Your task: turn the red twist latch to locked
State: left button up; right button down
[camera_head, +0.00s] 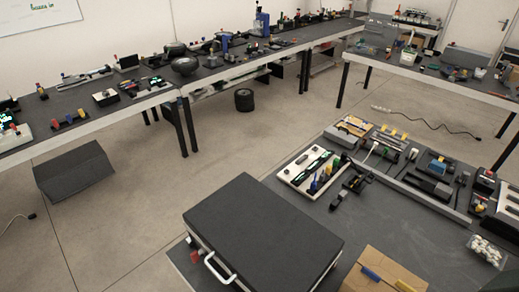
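A large dark case (265,235) with a flat closed lid and a white handle (215,268) on its left side lies on the near grey table. A small red part (194,256) shows by the case's left corner. It is too small to tell whether this is the twist latch or how it is turned. Neither of my grippers is in view.
The near table (385,225) has a clear patch right of the case. A cardboard box (385,272) stands close to the case at the front. Behind lie a tool tray (290,172) and several small devices. Long workbenches (100,110) line the back.

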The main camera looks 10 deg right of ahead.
aim_at(196, 256)
jog(key=z, duration=0.4)
jog(key=l+u, duration=0.3)
jog(key=k+l+u, duration=0.1)
jog(key=l+u, duration=0.2)
jog(key=l, duration=0.2)
jog(key=k+j+u, duration=0.35)
jog(key=i+j+z, duration=0.15)
jog(key=j, duration=0.15)
jog(key=i+j+z, duration=0.15)
jog(key=j+z, duration=0.15)
jog(key=j, duration=0.25)
jog(key=i+j, duration=0.1)
jog(key=i, duration=0.3)
jog(key=i+j+z, duration=0.15)
jog(key=i, duration=0.2)
jog(key=i+j+z, duration=0.2)
jog(key=j+z, duration=0.3)
jog(key=j, duration=0.2)
jog(key=j+z, duration=0.45)
jog(key=j, duration=0.3)
jog(key=j+z, duration=0.5)
jog(key=j, duration=0.25)
jog(key=k, duration=0.05)
